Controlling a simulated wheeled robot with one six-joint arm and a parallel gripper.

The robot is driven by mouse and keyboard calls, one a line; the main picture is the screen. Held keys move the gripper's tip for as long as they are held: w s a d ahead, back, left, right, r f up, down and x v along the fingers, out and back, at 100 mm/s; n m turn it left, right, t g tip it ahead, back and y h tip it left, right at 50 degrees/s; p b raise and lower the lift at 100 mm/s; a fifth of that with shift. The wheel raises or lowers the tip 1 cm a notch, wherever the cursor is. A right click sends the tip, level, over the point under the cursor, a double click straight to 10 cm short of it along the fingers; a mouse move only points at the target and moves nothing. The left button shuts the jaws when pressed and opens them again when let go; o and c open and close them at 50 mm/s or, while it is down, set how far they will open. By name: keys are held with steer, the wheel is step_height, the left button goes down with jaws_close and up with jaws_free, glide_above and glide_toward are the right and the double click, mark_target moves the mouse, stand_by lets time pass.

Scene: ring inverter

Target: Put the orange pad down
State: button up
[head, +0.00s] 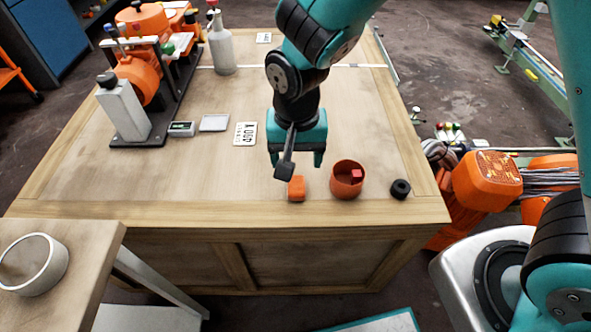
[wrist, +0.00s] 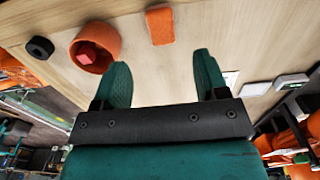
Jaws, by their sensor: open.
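The orange pad (head: 297,189) is a small block near the front edge of the wooden table (head: 200,185). In the wrist view the orange pad (wrist: 160,26) lies on the wood beyond my fingertips, apart from them. My teal gripper (head: 297,160) is above the table, just behind and over the pad in the head view. Its two fingers are spread and empty, as the wrist view (wrist: 163,68) also shows. The wrist camera part hides a bit of one finger in the head view.
An orange cup (head: 346,184) with a red cube (head: 357,174) inside stands right of the pad. A black ring (head: 400,189) lies further right. A printed card (head: 245,134), a white square (head: 214,122) and a bottle (head: 221,50) are further back. The table's left front is clear.

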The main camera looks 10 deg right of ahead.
steer(key=s+d+r+n+y, duration=0.2)
steer(key=s+d+r+n, duration=0.1)
steer(key=s+r, duration=0.4)
steer(key=s+d+r+n+y, duration=0.2)
steer(key=s+r+n, duration=0.4)
steer(key=r, duration=0.4)
steer(key=shift+s+d+r, duration=0.25)
steer(key=shift+s+d, duration=0.25)
steer(key=shift+d, duration=0.25)
step_height(320, 180, up, 9)
steer(key=p, duration=0.9)
steer(key=shift+c, duration=0.5)
